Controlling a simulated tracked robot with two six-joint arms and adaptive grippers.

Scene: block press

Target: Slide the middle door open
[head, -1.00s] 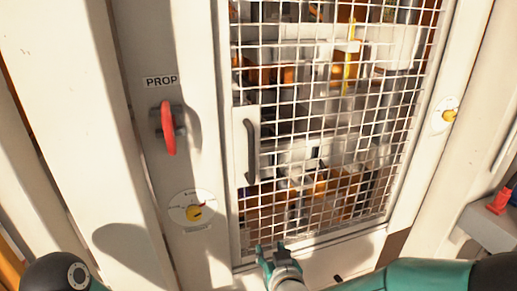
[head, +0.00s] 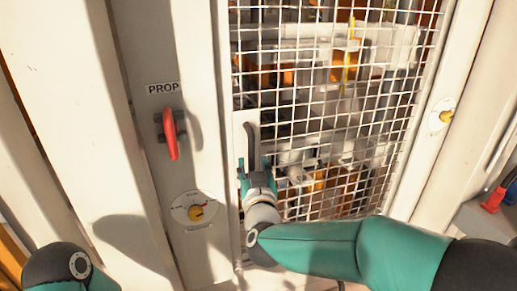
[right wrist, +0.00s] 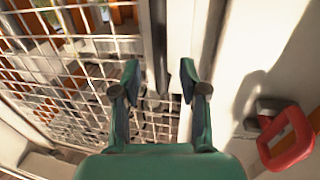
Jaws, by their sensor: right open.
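The door (head: 330,100) is a white-framed wire-mesh panel and stands closed in the head view. A dark vertical handle (head: 250,138) is on its left frame strip. My right gripper (head: 254,164) is open at the lower end of the handle, with a finger to either side of it in the picture. In the right wrist view the handle (right wrist: 160,40) runs down between the two spread fingertips (right wrist: 160,72); I see no clear contact. The handle's lower part is partly hidden by the gripper in the head view. My left gripper is out of view.
A red lever (head: 171,135) under a PROP label is on the post left of the door; it also shows in the right wrist view (right wrist: 287,138). Round dials with yellow knobs are on the left post (head: 195,209) and right post (head: 445,115). Machinery stands behind the mesh.

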